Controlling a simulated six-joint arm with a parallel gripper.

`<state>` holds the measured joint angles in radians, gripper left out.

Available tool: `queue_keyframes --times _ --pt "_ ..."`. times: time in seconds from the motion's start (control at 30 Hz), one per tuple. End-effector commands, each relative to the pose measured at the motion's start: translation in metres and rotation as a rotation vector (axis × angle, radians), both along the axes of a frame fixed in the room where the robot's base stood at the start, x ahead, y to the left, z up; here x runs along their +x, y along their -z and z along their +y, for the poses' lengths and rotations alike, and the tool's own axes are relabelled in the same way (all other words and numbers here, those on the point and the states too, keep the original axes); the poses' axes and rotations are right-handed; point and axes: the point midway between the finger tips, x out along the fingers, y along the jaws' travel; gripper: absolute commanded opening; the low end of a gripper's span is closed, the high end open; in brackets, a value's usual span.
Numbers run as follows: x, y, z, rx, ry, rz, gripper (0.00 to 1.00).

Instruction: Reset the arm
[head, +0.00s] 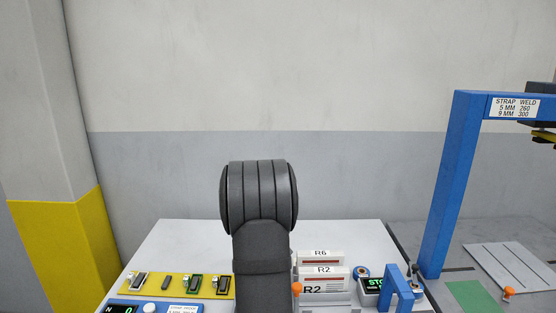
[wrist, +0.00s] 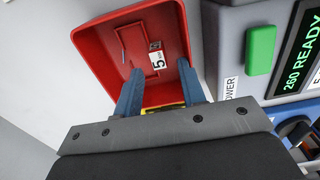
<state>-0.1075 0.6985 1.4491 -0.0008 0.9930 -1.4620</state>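My arm (head: 262,250) rises dark grey in the middle of the head view, in front of the pale table. My gripper is out of sight in the head view. In the wrist view, my gripper (wrist: 160,67) shows two blue fingers spread apart with nothing clearly held between them. The fingers point over a red tray (wrist: 92,40). How high the fingertips are above the tray cannot be told.
A grey machine with a green button (wrist: 260,50) and a "260 READY" display (wrist: 304,55) stands close right of the fingers. In the head view, a yellow strip (head: 176,285) holds small parts, labelled bundles (head: 320,272) stand right of my arm, and a blue post (head: 452,190) rises farther right.

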Motion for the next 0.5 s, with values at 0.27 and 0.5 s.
queue_keyframes --times 0.27,0.5 --pt "0.0 0.001 0.0 0.0 0.0 0.001 0.37" --pt "0.001 -0.026 0.0 0.0 0.0 -0.003 0.37"
